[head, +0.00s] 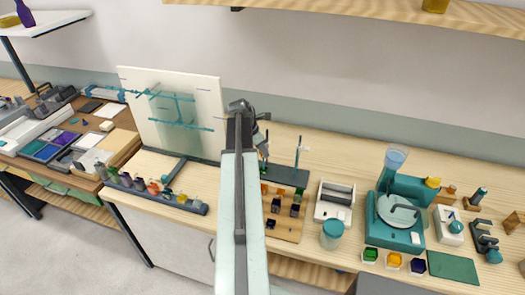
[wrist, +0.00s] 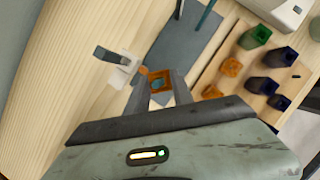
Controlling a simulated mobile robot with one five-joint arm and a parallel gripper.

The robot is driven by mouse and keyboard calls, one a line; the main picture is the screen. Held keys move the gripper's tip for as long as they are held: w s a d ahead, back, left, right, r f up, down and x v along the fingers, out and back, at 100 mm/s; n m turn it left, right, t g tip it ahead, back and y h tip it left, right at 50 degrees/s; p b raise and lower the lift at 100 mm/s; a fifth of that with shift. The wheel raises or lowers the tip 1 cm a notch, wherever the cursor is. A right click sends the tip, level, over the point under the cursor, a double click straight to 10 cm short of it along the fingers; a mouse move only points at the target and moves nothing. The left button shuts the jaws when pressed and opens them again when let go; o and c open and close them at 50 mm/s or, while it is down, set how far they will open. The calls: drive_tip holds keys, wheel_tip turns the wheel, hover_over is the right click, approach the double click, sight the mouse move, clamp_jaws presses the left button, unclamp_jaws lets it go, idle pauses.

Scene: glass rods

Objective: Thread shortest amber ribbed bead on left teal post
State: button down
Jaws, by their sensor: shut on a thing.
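My gripper (wrist: 158,92) is shut on an amber square bead (wrist: 166,76), with its opening facing the wrist camera. A teal patch shows inside the opening; I cannot tell whether a post passes through it. The dark grey base (wrist: 185,55) lies beyond and below the bead. A teal post (wrist: 208,16) rises at the top of the wrist view, with a shorter dark piece left of it. In the head view, a teal post (head: 298,152) stands on the base (head: 290,176); my arm hides the gripper and the held bead.
A wooden board (head: 288,230) holds green, amber and purple beads, right of the held bead in the wrist view. A grey bracket (wrist: 115,58) lies left. A white upright panel (head: 135,85) with teal glass rods stands left. A teal machine (head: 405,238) stands right.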

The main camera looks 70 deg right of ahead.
drive_tip(key=c, duration=1)
unclamp_jaws()
drive_tip(key=p+v, duration=0.7)
drive_tip(key=shift+w+a+r, duration=0.1)
drive_tip(key=shift+a+r, duration=0.05)
drive_tip(key=shift+r, duration=0.2)
